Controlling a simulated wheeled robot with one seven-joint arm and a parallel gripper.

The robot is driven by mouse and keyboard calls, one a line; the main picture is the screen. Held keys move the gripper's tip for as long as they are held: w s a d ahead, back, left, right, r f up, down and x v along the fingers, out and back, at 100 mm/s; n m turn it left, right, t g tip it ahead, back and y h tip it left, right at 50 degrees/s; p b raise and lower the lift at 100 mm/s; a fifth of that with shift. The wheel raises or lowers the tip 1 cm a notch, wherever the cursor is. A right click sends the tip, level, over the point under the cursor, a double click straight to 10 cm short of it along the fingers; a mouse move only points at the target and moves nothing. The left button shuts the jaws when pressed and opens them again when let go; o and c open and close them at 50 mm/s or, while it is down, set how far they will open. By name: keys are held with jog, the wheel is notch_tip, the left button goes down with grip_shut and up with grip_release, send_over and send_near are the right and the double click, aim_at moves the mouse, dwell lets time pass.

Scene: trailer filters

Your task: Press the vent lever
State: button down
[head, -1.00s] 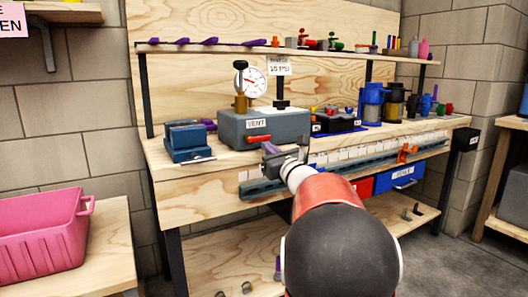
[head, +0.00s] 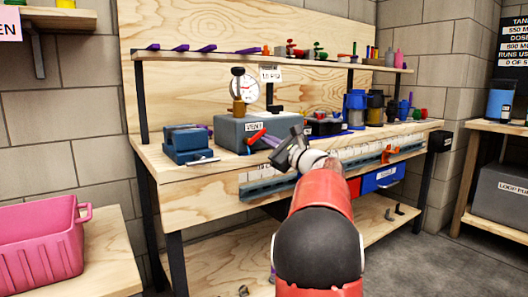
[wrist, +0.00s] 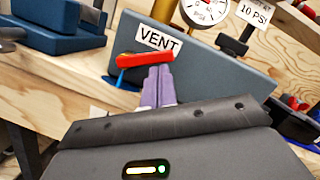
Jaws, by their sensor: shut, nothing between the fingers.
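The vent lever (head: 257,135) is a red handle on the front of a grey box (head: 229,131), beside a white VENT label (head: 254,127). In the wrist view the lever (wrist: 145,59) lies just under the VENT label, with a blue part showing below it. My gripper (head: 269,141) is shut and empty, with purple fingers. In the wrist view the tips of my gripper (wrist: 159,69) are at the lever's right end, just below it. I cannot tell whether they touch it.
A dial gauge (head: 244,90) and a 10 PSI sign (head: 270,74) stand behind the box. A blue vise-like block (head: 187,143) sits to its left. Blue and dark canisters (head: 355,108) stand to the right. A pink crate (head: 40,240) is at the lower left.

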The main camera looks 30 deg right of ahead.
notch_tip(320, 180, up, 2)
jog(key=n+g+y, duration=0.1)
jog(key=n, duration=0.4)
jog(key=shift+a+b, duration=0.15)
jog(key=shift+b, duration=0.25)
jog(key=n, duration=0.1)
jog(key=r+n, duration=0.1)
jog(key=n, duration=0.1)
jog(key=shift+a+g, duration=0.3)
jog(key=shift+a, duration=0.05)
jog(key=shift+s, duration=0.1)
